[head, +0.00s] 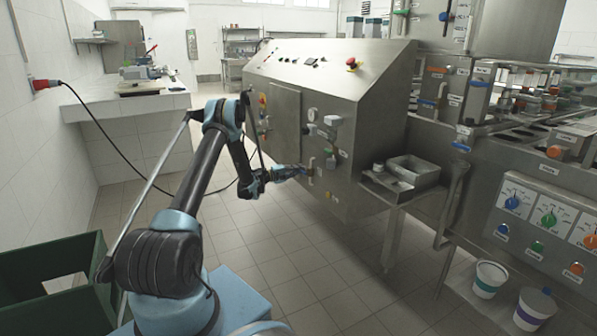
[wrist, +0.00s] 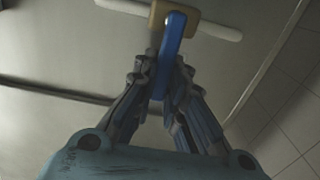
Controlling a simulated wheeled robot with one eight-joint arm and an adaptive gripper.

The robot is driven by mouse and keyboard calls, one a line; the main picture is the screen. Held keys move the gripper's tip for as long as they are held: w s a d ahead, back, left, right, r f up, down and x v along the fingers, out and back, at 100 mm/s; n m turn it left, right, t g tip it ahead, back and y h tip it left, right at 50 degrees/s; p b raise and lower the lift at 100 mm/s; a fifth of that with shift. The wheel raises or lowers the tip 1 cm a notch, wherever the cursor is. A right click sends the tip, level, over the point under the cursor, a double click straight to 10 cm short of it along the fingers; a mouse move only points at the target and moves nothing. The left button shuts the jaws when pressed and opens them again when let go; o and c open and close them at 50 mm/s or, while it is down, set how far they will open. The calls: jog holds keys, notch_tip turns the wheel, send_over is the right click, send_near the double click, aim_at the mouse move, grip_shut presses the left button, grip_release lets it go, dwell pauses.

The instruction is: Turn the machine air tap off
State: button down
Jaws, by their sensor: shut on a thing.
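The air tap has a blue lever (wrist: 173,38) on a brass-coloured body (wrist: 187,22), set in a white pipe (wrist: 220,30), in the wrist view. The lever runs across the line of the pipe in the picture. My gripper (wrist: 163,78) is shut on the blue lever, with fingers on both sides of it. In the head view my gripper (head: 300,171) is at the lower front of the steel machine (head: 362,90), beside a pale vertical pipe (head: 311,172). The lever is too small and covered to make out there.
A small steel shelf (head: 372,183) with a tray juts from the machine at the right. A gauge (head: 312,114) and other fittings sit above my gripper. A green crate (head: 30,300) stands at lower left. Two buckets (head: 490,278) stand at lower right. The tiled floor between is clear.

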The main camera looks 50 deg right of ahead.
jog(key=shift+s+d+f, duration=0.1)
jog(key=shift+s+d, duration=0.05)
jog(key=shift+s, duration=0.1)
jog(key=c, duration=1.6)
grip_release()
jog(key=shift+w, duration=0.1)
jog(key=v, duration=1.2)
